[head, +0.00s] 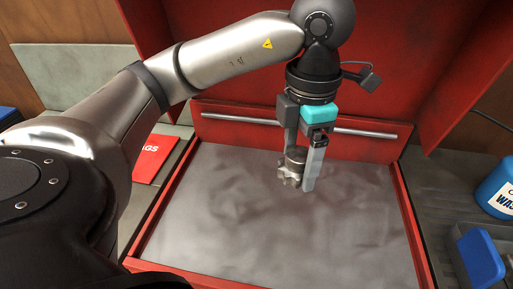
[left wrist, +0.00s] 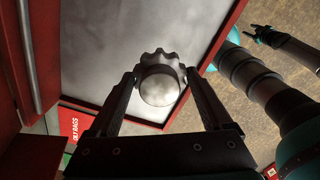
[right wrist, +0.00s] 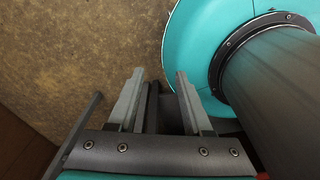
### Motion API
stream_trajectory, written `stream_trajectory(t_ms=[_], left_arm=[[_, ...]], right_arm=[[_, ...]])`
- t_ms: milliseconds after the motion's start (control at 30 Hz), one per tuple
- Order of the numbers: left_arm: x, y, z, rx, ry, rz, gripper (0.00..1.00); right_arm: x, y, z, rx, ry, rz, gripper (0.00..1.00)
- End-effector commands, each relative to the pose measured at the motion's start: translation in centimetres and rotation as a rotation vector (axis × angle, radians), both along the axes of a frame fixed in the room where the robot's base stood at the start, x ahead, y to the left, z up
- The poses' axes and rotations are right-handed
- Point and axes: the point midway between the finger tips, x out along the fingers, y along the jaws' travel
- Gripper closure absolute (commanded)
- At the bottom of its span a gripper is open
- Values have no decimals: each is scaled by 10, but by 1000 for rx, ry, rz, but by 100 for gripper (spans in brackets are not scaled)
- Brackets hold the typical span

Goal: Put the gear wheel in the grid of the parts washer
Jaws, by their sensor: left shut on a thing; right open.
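The gear wheel (head: 291,172) is a small grey metal part with a toothed rim and a round hub. My left gripper (head: 298,181) is shut on it and holds it over the parts washer (head: 409,222). In the left wrist view the gear wheel (left wrist: 160,84) sits between the fingertips. The parts washer is a red open tank with a murky grey surface inside; no grid bars can be made out. The gap between gear and surface is hard to judge. My right gripper (right wrist: 160,80) is open and empty, over brown floor.
The raised red lid and side panels stand behind the tank, with a metal bar (head: 365,133) along the back. A red rags box (head: 154,158) is at the left. A blue-and-white container (head: 498,188) and a blue object (head: 481,257) are at the right.

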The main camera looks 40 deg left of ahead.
Motion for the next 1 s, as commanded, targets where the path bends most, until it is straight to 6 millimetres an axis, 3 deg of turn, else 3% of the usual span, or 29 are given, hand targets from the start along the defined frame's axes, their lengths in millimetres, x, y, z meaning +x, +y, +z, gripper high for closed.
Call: stream_trajectory(t_ms=[133,267,700,1000], left_arm=[[-1,2,-4,-2,-3,-3,96],[-2,2,-25,-3,2,-3,96],[-2,3,-133,0,2,-1,96],[-1,2,-161,0,-2,-1,96]], right_arm=[[0,-1,-5,-1,0,0,50],[1,-2,-14,-3,-1,1,50],[5,-8,-42,-10,-9,-3,50],[21,-21,-46,-26,-35,-5,50]])
